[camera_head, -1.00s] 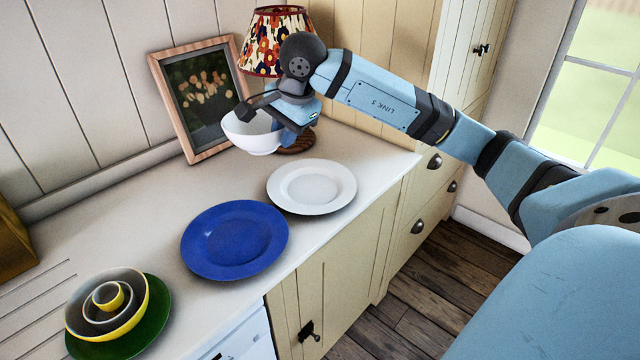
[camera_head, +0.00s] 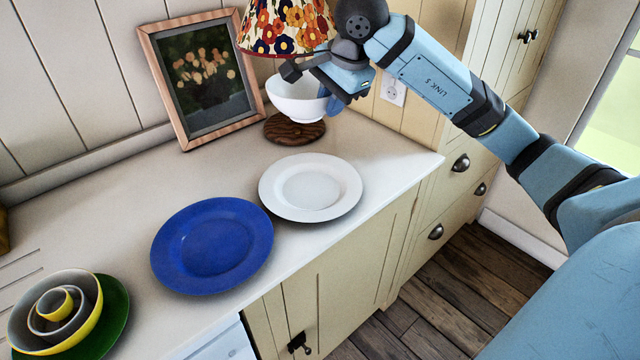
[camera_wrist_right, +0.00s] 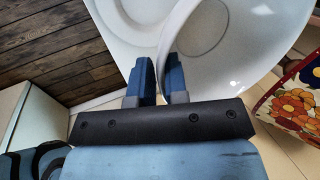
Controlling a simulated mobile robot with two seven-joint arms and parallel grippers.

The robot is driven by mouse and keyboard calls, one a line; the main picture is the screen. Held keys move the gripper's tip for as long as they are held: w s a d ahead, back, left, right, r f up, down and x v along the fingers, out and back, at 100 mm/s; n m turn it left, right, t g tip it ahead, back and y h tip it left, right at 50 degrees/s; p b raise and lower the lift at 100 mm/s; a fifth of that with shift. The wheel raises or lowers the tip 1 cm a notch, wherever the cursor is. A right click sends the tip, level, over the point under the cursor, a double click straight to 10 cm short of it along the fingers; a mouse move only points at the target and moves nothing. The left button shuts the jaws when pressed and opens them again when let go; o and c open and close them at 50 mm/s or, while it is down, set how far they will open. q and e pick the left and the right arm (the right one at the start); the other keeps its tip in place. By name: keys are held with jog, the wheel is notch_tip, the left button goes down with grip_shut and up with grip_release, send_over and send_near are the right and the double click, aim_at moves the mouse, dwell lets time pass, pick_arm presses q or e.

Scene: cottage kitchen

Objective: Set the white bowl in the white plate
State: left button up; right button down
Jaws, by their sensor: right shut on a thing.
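The white bowl (camera_head: 295,102) is held up by my right gripper (camera_head: 330,97) in the head view, upright or nearly so, in front of the lamp base. The right gripper is shut on the bowl's right rim. In the right wrist view the bowl (camera_wrist_right: 235,50) fills the upper right, with the fingers (camera_wrist_right: 162,82) at its wall. The white plate (camera_head: 345,197) lies empty on the counter, nearer than the bowl and apart from it. Part of the plate (camera_wrist_right: 115,20) shows behind the bowl in the right wrist view. My left gripper is not in view.
A blue plate (camera_head: 212,245) lies left of the white plate. Nested bowls (camera_head: 88,312) stand on a green plate (camera_head: 117,325) at the near left. A floral lamp (camera_head: 285,28) with a wooden base and a picture frame (camera_head: 175,100) stand behind. The counter's front edge is close to the plates.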

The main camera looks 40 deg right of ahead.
jog(key=shift+d+f, duration=0.1)
jog(key=shift+d, duration=0.2)
send_near(326, 200)
jog(key=w+r, duration=0.1)
jog(key=r, duration=0.1)
jog(key=shift+b+x, duration=0.35)
jog(key=shift+x, duration=0.75)
notch_tip(326, 200, down, 3)
jog(key=shift+s+f, duration=0.1)
jog(key=shift+s, duration=0.05)
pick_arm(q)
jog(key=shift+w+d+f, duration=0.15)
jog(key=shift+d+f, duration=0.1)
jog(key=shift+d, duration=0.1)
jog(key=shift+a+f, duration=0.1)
pick_arm(e)
jog(key=shift+f+b, duration=0.3)
jog(key=shift+b, duration=0.15)
jog(key=c, duration=1.1)
grip_release()
jog(key=shift+c, duration=0.2)
